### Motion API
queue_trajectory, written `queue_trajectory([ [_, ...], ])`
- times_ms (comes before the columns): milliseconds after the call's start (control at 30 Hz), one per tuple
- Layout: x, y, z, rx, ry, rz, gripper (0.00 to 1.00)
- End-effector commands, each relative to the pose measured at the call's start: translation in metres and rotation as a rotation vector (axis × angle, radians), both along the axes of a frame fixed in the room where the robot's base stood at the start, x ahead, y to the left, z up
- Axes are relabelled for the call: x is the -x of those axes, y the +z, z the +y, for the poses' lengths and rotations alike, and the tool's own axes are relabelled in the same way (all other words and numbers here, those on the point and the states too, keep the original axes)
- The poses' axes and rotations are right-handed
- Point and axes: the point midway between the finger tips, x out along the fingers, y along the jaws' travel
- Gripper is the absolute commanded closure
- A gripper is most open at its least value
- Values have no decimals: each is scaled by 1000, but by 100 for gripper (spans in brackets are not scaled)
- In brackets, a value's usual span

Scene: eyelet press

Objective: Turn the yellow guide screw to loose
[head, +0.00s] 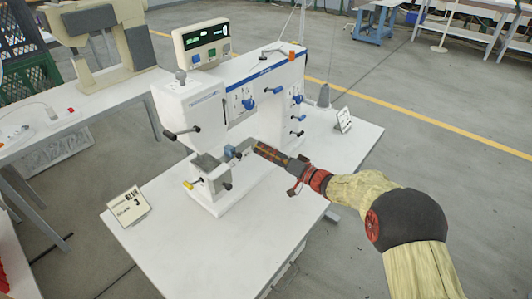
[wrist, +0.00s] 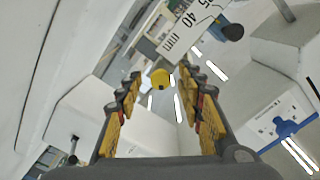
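The yellow guide screw (wrist: 160,78) shows in the wrist view as a small round yellow head, between and beyond my fingertips. In the head view a small yellow knob (head: 188,185) sits at the left of the press's lower arm. My gripper (wrist: 161,80) is open, with yellow-padded fingers on both sides and nothing between the pads. In the head view my gripper (head: 252,149) reaches in from the right, close to the press's (head: 190,105) lower arm. A gap to the screw seems to remain; its exact size is unclear.
A scale plate marked in mm (wrist: 190,25) and a dark knob (wrist: 232,32) are near my right finger. A blue block (head: 229,151) and black levers (head: 182,133) stick out from the press. A placard (head: 129,206) stands at the left on the white table (head: 190,260). The front table area is clear.

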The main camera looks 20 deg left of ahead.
Motion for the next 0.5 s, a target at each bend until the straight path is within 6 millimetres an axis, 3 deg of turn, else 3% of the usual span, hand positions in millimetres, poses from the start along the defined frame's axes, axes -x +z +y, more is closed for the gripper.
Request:
queue_trajectory([
  [167, 5, 1, -16, 0, -3, 0, 62],
  [500, 31, 0, -79, 1, -3, 0, 62],
])
